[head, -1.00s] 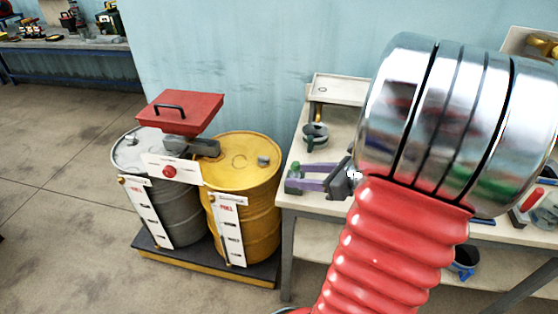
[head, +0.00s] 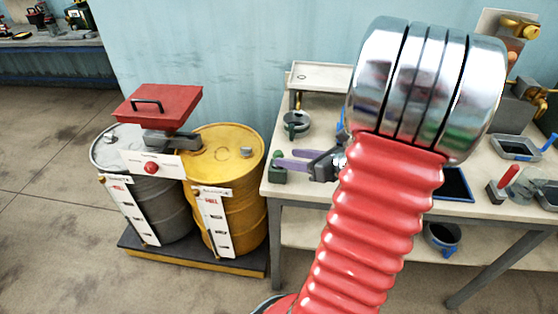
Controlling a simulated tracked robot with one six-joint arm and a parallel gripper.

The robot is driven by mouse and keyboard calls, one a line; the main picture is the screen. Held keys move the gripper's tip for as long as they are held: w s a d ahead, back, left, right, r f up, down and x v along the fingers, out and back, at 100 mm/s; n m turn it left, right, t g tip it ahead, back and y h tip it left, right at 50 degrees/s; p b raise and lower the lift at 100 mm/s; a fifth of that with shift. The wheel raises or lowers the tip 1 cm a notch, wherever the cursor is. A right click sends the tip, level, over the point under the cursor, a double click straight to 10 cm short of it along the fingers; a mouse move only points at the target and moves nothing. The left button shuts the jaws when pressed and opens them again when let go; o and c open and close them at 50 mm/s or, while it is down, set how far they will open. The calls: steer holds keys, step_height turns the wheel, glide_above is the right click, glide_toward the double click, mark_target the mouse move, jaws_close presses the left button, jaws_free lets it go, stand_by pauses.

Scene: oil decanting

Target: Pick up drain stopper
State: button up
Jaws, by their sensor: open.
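A small dark green piece with a rounded knob (head: 278,155) and a blocky lower part (head: 278,176) stands at the left front edge of the workbench (head: 318,202). It may be the drain stopper; it is too small to be sure. My gripper (head: 281,160) has two purple fingers pointing left at this piece. The fingers are open, with their tips right beside or around it; I cannot tell whether they touch it. My large red and chrome arm hides the bench to the right of the gripper.
A grey drum (head: 160,212) and a yellow drum (head: 250,183) stand left of the bench on a dark pallet (head: 195,258). A red lid (head: 158,103) is above them. A green-grey funnel-like item (head: 297,124) stands behind my gripper. Trays and a red-handled tool (head: 503,184) lie right.

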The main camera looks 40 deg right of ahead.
mark_target(282, 156)
steer(key=shift+x, duration=2.5)
steer(key=shift+x, duration=2.6)
steer(key=shift+d, duration=0.1)
steer(key=shift+c, duration=0.3)
steer(key=c, duration=1.1)
steer(key=shift+c, duration=0.2)
step_height(282, 156, up, 10)
